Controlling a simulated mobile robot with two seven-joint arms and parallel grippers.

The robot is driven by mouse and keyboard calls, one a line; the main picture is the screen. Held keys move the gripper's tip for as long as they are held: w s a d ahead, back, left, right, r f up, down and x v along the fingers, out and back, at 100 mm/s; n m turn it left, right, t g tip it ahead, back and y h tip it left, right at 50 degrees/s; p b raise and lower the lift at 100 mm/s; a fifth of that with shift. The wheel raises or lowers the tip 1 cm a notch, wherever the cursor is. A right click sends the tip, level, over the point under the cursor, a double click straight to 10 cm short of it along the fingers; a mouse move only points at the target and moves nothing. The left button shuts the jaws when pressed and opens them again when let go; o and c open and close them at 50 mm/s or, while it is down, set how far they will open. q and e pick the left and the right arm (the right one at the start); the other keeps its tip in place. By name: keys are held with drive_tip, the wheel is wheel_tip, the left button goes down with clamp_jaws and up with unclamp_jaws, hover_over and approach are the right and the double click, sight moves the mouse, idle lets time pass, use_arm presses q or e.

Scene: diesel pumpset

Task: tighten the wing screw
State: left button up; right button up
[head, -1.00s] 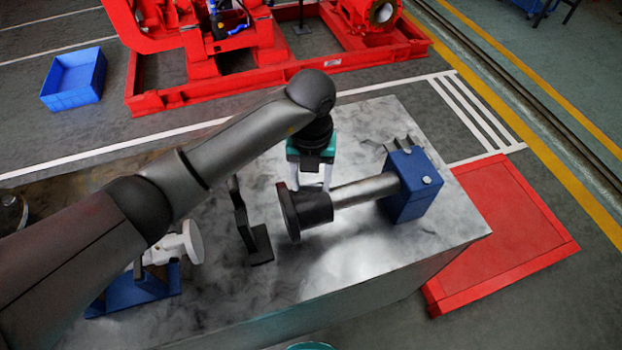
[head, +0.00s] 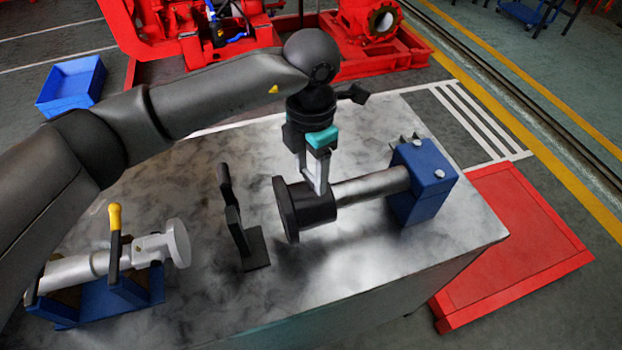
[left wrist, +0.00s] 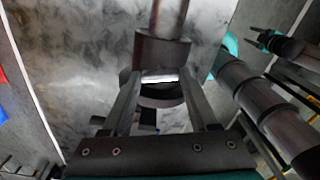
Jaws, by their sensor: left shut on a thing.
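The black hub (head: 307,205) with a wide flange sits on the end of a horizontal metal shaft (head: 372,188), which a blue block (head: 420,188) carries on the metal-topped table. My left gripper (head: 319,188) points down with its fingertips at the top of the hub. In the left wrist view a small bright metal piece, which looks like the wing screw (left wrist: 159,78), lies between the fingertips at the hub (left wrist: 163,49). The fingers are shut on it; they hide it in the head view. What looks like my right gripper (left wrist: 262,40) shows at the upper right of the left wrist view; its jaw opening is unclear.
A black upright bracket (head: 240,235) stands left of the hub, with a gap between them. A blue stand (head: 100,302) with a metal fitting and a yellow-tipped handle (head: 115,222) is at the table's left. A red platform (head: 515,245) lies on the floor at the right.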

sight(311, 176)
use_arm(q)
drive_tip(key=m+b, duration=0.6)
drive_tip(key=shift+f, duration=0.15)
drive_tip(key=m+b, duration=0.2)
drive_tip(key=m, duration=0.1)
drive_tip(key=shift+r+m+b, duration=0.2)
drive_tip(key=shift+m+b, duration=0.95)
drive_tip(key=shift+m, duration=0.25)
drive_tip(key=o, duration=1.4)
wheel_tip(311, 176, up, 15)
drive_tip(key=shift+r+p, duration=0.1)
drive_tip(key=shift+p, duration=0.7)
